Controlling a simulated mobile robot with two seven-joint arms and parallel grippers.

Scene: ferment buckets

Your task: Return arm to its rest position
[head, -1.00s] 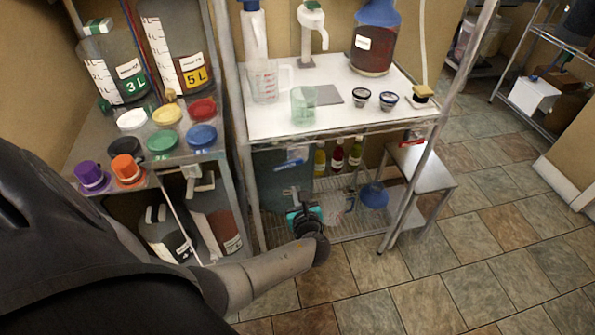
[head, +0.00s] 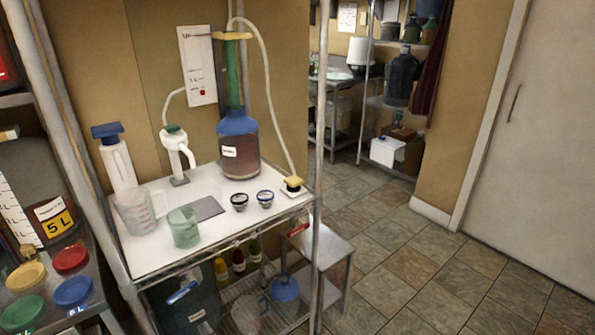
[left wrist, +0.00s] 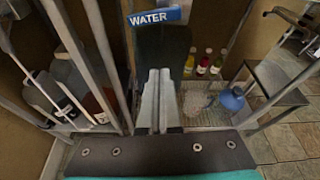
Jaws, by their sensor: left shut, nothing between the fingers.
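My left gripper (left wrist: 159,78) shows in the left wrist view, its two grey fingers side by side and shut with nothing between them. It points toward the lower part of the steel rack, in front of a dark container (left wrist: 176,48) with a blue WATER label (left wrist: 155,17). Whether the fingers touch the container I cannot tell. Neither of my arms shows in the head view. My right gripper is in no view.
A white worktop (head: 155,245) holds a measuring jug (head: 137,211), a green beaker (head: 184,227) and a blue-topped carboy (head: 238,150). Coloured lids (head: 72,292) lie at left. A steel stool (head: 325,255) stands at right. The tiled floor (head: 420,270) beyond is clear.

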